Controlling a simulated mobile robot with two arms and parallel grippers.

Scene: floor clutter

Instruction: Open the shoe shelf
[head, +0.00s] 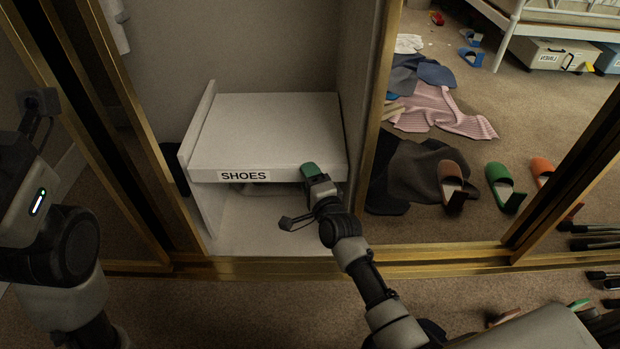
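The shoe shelf is a white box-like unit inside the open bay of a gold-framed closet. Its top (265,125) is flat, and its front edge carries a label (244,175) reading "SHOES". Below the front edge is a low, shadowed space with something pale partly seen in it. My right gripper (312,178) reaches in from the lower right to the right part of the front edge. A dull green patch shows at its tip; I cannot tell what it is. Its fingers are not clear, nor whether they touch the shelf. My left arm is at the far left; its fingers are not seen.
Gold door frames (378,110) stand on both sides of the bay, with a gold sill (300,268) in front. The right panel shows scattered clothes, a green slipper (505,186), orange slippers and a bed. Dark long items (595,240) lie at the right edge.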

